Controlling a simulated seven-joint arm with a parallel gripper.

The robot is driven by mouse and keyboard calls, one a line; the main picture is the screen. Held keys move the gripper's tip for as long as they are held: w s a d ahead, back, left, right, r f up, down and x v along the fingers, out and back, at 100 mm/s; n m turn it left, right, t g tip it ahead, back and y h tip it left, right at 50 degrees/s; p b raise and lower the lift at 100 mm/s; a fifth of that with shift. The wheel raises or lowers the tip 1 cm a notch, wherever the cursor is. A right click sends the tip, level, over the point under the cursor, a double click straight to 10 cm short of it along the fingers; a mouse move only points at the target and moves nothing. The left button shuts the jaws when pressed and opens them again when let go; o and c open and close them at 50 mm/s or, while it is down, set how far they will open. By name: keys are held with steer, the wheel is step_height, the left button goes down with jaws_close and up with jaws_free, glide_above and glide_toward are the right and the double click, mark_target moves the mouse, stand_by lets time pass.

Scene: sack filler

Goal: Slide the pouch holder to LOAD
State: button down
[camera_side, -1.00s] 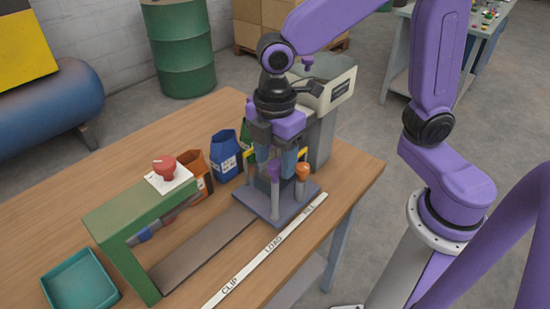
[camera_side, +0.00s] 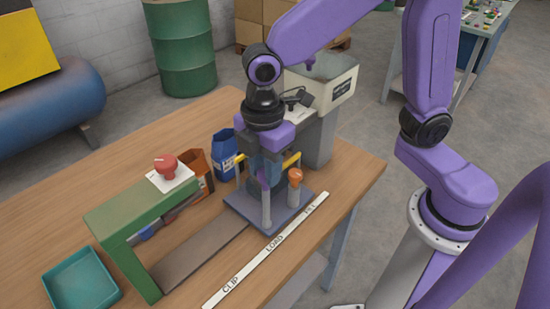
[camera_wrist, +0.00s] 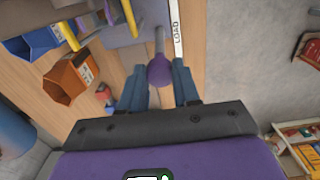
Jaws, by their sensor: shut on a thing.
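The pouch holder is a grey-blue base plate (camera_side: 290,208) with upright posts and yellow arms (camera_side: 292,160). It stands beside the label strip (camera_side: 265,254), between the LOAD and FILL marks. An orange-topped post (camera_side: 295,176) rises at its right. My gripper (camera_side: 267,178) is low over the holder, shut on the purple knob of its front post (camera_side: 266,208). In the wrist view the purple knob (camera_wrist: 160,74) sits between my gripper's two fingers (camera_wrist: 160,88). The side view hides the knob behind the fingers.
A green frame (camera_side: 130,212) with a red button (camera_side: 166,168) spans the track (camera_side: 190,262) at the left. A hopper machine (camera_side: 325,115) stands behind the holder. A teal tray (camera_side: 82,280) lies front left.

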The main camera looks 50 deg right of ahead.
steer(key=a, duration=1)
steer(key=shift+r, duration=0.1)
steer(key=c, duration=0.8)
jaws_free()
step_height(320, 180, up, 17)
steer(key=shift+r, duration=0.2)
